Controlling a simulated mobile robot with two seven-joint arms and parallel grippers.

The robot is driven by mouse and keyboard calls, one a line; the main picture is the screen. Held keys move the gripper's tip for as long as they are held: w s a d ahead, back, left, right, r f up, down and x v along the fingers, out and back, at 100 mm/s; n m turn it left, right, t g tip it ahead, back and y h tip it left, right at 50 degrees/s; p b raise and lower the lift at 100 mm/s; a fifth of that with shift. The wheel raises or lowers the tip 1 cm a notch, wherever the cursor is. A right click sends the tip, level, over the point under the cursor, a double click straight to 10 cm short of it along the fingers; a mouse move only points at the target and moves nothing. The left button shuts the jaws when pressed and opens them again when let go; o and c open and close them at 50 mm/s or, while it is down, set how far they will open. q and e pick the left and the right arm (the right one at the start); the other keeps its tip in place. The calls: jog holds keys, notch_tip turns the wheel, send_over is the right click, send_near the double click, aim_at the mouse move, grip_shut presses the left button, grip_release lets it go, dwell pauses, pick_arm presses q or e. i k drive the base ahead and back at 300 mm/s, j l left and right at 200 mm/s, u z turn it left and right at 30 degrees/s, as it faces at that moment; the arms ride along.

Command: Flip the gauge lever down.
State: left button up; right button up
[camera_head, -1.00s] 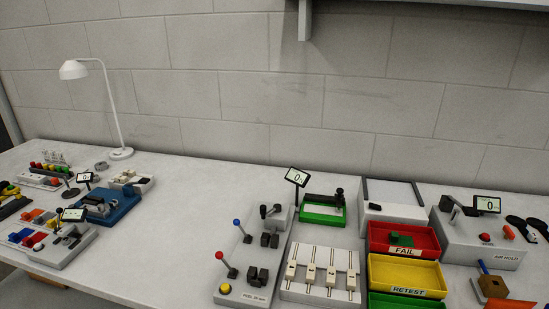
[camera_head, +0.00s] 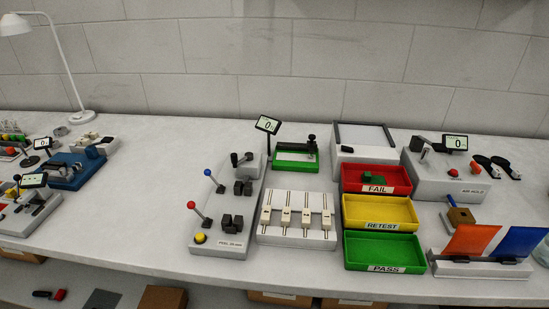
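No label marks the gauge, and several bench devices carry small "0" displays. A green-framed device (camera_head: 295,165) stands at the centre back with a tilted display (camera_head: 267,124) at its left and a black knobbed part (camera_head: 312,144) upright at its right end. A grey "AIR HOLD" unit (camera_head: 450,180) at the right has a dark lever (camera_head: 426,144), which looks raised, a red button and a display (camera_head: 455,142). A blue device (camera_head: 75,168) and a grey device (camera_head: 30,212) with displays stand at the left. I cannot tell which lever is the gauge's. Neither gripper is in view.
A grey station (camera_head: 227,205) has red- and blue-knobbed levers. A slider block (camera_head: 296,215) stands beside it. FAIL (camera_head: 376,178), RETEST (camera_head: 380,211) and PASS (camera_head: 385,252) trays lie right of centre. Orange and blue panels (camera_head: 490,243) stand at front right. Bench between the left devices and the grey station is clear.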

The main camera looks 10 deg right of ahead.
aim_at(16, 177)
jog(key=u, duration=1.35)
jog(key=i+j+u, duration=0.15)
jog(key=j, duration=0.35)
jog(key=i+j+u, duration=0.15)
jog(key=i+j, duration=0.15)
jog(key=j, duration=0.15)
jog(key=i+j+u, duration=0.15)
jog(key=j, duration=0.25)
jog(key=i, duration=0.1)
